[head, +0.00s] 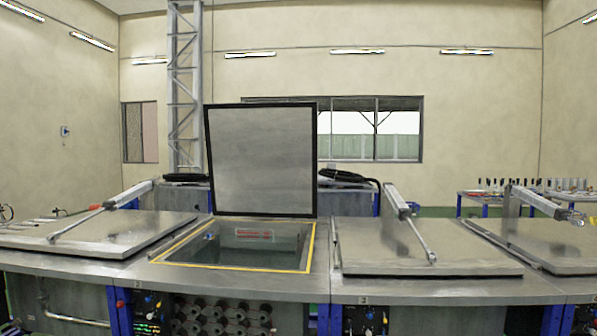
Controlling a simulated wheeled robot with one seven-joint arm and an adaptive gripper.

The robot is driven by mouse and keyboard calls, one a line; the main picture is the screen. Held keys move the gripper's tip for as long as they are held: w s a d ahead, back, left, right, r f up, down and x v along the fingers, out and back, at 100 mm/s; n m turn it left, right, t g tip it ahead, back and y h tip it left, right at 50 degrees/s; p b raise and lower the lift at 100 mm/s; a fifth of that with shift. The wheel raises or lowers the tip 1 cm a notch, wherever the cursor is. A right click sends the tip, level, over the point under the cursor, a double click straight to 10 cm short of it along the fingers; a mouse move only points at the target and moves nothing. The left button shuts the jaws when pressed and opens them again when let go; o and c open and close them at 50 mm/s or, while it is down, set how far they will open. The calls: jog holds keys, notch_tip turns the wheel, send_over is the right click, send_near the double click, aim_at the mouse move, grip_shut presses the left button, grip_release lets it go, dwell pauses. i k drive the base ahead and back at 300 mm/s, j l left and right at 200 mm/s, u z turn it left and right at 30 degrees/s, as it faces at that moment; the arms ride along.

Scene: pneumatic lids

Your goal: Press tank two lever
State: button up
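One tank (300,268) with a yellow-edged opening stands left of centre, and its grey lid (260,160) is raised upright behind the opening. A control panel (147,312) with small coloured fittings sits low on the front, below the left corner of this tank. A similar panel (366,320) sits below the tank to its right. The number plates above the panels are too small to read surely, so I cannot tell for certain which is tank two. No lever can be made out clearly on either panel. My gripper is not in view.
Closed lids lie flat on the left tank (95,236), the right-centre tank (385,250) and the far-right tank (540,240). Pneumatic cylinders (397,200) reach over the closed lids. A bench with tools (480,194) stands at the back right.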

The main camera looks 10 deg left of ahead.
aim_at(121, 304)
jog(key=u, duration=1.3)
jog(key=i+u, duration=0.15)
jog(key=i, duration=0.6)
jog(key=i+u, duration=0.15)
jog(key=i, duration=0.65)
jog(key=i+l+u, duration=0.15)
jog(key=i, duration=0.6)
